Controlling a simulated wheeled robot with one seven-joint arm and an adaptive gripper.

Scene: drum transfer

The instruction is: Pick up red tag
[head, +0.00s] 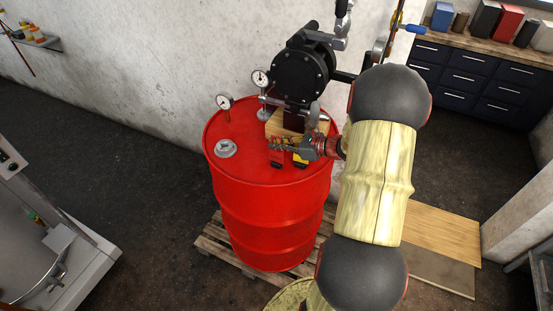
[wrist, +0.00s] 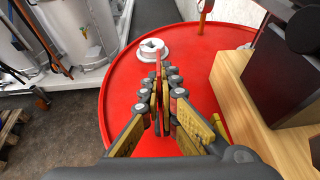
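The red tag (head: 276,159) shows in the head view as a small red piece with a dark lower end, at my fingertips above the drum top. In the wrist view a thin reddish strip (wrist: 157,62), seen nearly edge-on, sticks out between the fingertips; it appears to be the tag. My gripper (head: 275,146) reaches in from the right, low over the drum. In the wrist view its fingers (wrist: 160,84) are close together around the strip. The fingers hide most of the tag.
The red drum (head: 270,210) stands on a wooden pallet (head: 213,245). A white cap (head: 226,148), gauges (head: 224,101) and a black pump (head: 302,75) crowd the drum top.

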